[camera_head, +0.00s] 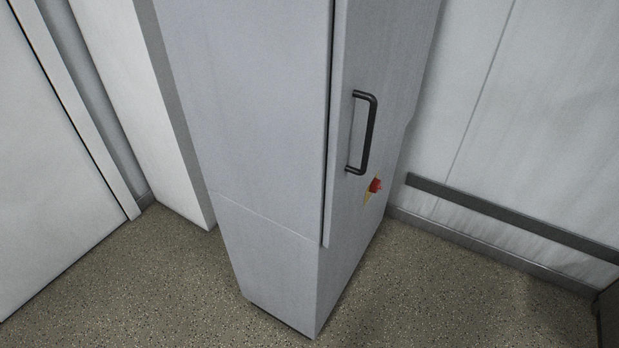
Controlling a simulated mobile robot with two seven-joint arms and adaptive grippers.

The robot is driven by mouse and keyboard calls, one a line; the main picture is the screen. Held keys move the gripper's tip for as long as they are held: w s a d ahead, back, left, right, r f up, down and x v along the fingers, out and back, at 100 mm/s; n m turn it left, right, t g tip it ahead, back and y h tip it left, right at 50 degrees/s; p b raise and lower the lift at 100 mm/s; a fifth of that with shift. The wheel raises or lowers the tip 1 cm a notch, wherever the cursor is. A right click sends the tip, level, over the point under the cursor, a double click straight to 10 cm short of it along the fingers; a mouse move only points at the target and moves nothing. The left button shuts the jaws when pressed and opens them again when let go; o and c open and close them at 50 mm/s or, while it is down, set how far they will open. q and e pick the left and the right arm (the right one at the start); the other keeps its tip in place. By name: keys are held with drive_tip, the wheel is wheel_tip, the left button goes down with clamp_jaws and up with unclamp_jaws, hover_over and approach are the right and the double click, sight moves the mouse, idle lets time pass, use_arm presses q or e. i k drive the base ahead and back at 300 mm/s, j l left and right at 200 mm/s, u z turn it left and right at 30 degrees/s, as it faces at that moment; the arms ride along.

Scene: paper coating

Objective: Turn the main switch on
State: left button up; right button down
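The main switch (375,186) is a small red knob on a yellow plate. It sits on the right-hand face of a tall grey cabinet (262,130), just below and right of a black bar handle (368,133). The knob is too small in the view to tell its on or off position. The cabinet door with the handle looks closed or nearly closed. Neither of my grippers shows in the head view.
A white wall (540,120) with a dark rail (510,216) stands to the right of the cabinet. A white door or panel (50,170) is at the left. The speckled floor (440,300) is clear in front. A dark object (609,315) shows at the lower right edge.

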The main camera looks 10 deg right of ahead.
sight(375, 186)
drive_tip(key=i+l+u, duration=0.2)
drive_tip(key=l+u, duration=0.2)
drive_tip(key=i+l+u, duration=0.1)
drive_tip(key=l+u, duration=0.25)
drive_tip(key=l, duration=0.3)
drive_tip(key=l+u, duration=0.4)
drive_tip(key=l, duration=0.2)
drive_tip(key=l+u, duration=0.4)
drive_tip(key=l, duration=0.2)
